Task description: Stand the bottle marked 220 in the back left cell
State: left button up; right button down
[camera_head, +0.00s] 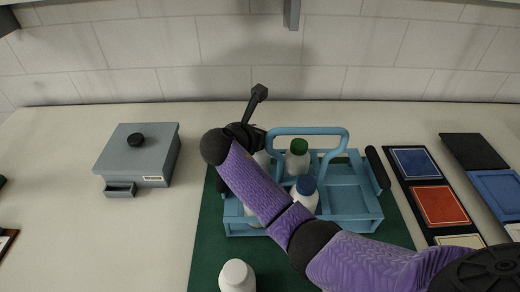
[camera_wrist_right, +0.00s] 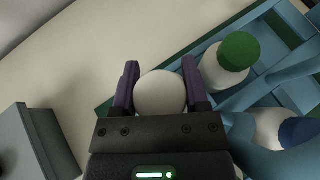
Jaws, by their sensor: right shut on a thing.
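My right gripper (camera_wrist_right: 160,75) is shut on a white-capped bottle (camera_wrist_right: 160,94), seen from above in the wrist view. In the head view this gripper is at the back left of the blue carrier (camera_head: 350,200), and my purple arm crosses in front. The held bottle shows there only as a white sliver (camera_head: 262,158). Its mark is hidden, and I cannot tell whether its base rests in the back left cell. A green-capped bottle (camera_head: 298,160) stands in the back row beside it. A blue-capped bottle (camera_head: 304,195) stands in front. My left gripper is not in view.
Another white-capped bottle (camera_head: 237,276) stands on the green mat (camera_head: 208,255) in front of the carrier. The carrier's handle (camera_head: 310,131) arches over its middle. A grey box (camera_head: 138,155) stands left, and colored panels (camera_head: 438,205) lie right. The counter between box and mat is clear.

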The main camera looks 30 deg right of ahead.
notch_tip(320, 180, down, 4)
jog(key=shift+r+b, duration=0.15)
jog(key=shift+b, duration=0.5)
jog(key=shift+r, duration=0.1)
jog(key=shift+c, duration=2)
grip_release()
jog(key=o, duration=0.3)
jog(key=p+v, duration=0.4)
jog(key=v, duration=0.8)
